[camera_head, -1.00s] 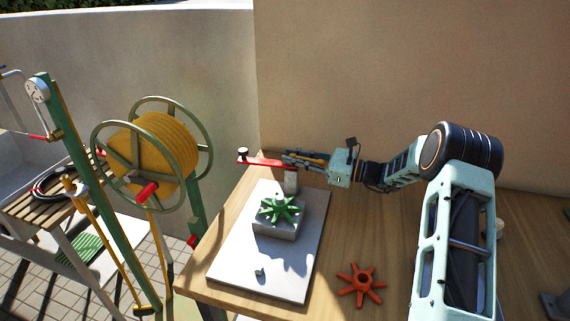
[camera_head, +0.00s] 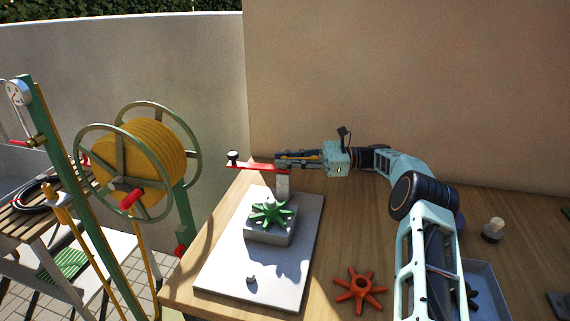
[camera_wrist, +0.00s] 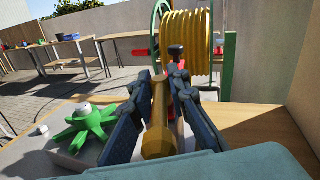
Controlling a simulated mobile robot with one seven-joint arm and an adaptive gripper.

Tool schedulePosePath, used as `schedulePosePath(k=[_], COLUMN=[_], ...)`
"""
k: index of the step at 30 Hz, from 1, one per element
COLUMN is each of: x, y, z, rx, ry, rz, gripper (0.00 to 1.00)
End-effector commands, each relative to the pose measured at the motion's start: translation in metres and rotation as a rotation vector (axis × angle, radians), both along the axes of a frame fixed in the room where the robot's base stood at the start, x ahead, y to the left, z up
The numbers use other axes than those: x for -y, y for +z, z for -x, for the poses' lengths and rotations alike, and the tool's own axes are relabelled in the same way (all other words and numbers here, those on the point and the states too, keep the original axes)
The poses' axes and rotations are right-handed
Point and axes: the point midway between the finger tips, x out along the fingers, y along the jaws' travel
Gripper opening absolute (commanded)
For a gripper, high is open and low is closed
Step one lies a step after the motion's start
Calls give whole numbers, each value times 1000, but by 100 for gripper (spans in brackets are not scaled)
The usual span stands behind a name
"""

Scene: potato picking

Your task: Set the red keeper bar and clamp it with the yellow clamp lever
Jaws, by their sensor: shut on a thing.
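The red keeper bar (camera_head: 257,167) reaches left from the top of a grey post (camera_head: 283,186) on the white plate (camera_head: 222,262). A black knob (camera_head: 233,158) stands at its free end. My gripper (camera_head: 284,160) lies level by the post top, pointing left. In the wrist view its fingers (camera_wrist: 161,76) are shut on the yellow clamp lever (camera_wrist: 158,125), a faceted yellow bar between them. Past the fingertips, part of the red bar and its black knob (camera_wrist: 177,52) show. The fingers hide the lever's far end, so I cannot tell how it meets the bar.
A green star wheel (camera_head: 271,213) sits on a grey block on the plate. An orange star wheel (camera_head: 360,290) lies on the wooden table (camera_head: 335,235). A blue-grey tray (camera_head: 487,285) is at the right. A yellow hose reel (camera_head: 140,155) stands left; a wall rises behind.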

Motion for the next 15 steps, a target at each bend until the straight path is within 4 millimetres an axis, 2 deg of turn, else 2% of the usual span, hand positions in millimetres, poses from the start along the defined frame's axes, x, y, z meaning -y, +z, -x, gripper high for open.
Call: schedulePosePath(k=[15], x=[1], y=[3], z=[-2], rx=[8], ry=[56], rz=[-4], gripper=[0])
